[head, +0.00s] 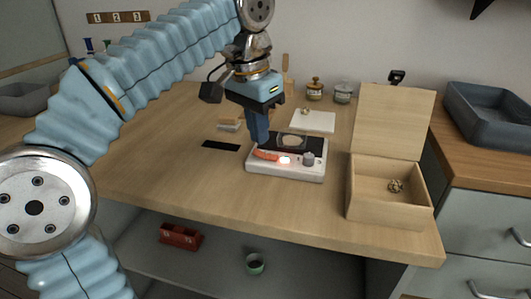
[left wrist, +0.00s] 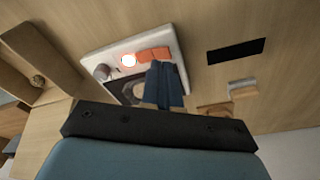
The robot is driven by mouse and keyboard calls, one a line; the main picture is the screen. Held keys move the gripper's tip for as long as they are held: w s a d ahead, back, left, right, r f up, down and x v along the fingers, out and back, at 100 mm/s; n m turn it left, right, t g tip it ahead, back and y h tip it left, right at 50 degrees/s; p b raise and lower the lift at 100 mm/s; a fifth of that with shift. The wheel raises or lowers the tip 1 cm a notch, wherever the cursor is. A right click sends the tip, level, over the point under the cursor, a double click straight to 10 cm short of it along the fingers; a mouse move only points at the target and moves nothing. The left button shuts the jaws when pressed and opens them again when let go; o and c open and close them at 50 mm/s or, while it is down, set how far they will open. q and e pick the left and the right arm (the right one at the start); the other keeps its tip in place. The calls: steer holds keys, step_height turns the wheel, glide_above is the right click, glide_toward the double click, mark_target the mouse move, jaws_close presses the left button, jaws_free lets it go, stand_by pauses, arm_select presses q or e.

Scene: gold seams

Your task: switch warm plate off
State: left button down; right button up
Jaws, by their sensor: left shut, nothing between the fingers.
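The warm plate (head: 287,172) is a white box with a dark top, standing on the wooden table; it also shows in the left wrist view (left wrist: 172,40). Its front carries an orange-red switch (head: 265,155), a glowing light (head: 285,160) and a grey knob (head: 308,158). The switch (left wrist: 153,54), lit light (left wrist: 128,60) and knob (left wrist: 102,72) also show in the left wrist view. My left gripper (head: 261,142) is shut and empty, pointing down at the plate's left side, close behind the switch. I cannot tell whether its fingertips touch. My right gripper is not in view.
An open wooden box (head: 388,207) with a small knotted object (head: 396,186) stands right of the plate. A black strip (head: 221,146) lies to the left. A white board (head: 313,122) and jars (head: 315,90) are behind. The table's front left is clear.

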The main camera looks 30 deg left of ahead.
mark_target(259, 153)
arm_select(q)
steer(key=shift+f+b, duration=0.9)
steer(key=shift+f, duration=0.3)
stand_by(0.6)
step_height(259, 153, up, 3)
steer(key=p, duration=0.3)
steer(key=shift+r, duration=0.1)
step_height(259, 153, up, 4)
steer(key=p, duration=0.4)
steer(key=shift+p, duration=0.3)
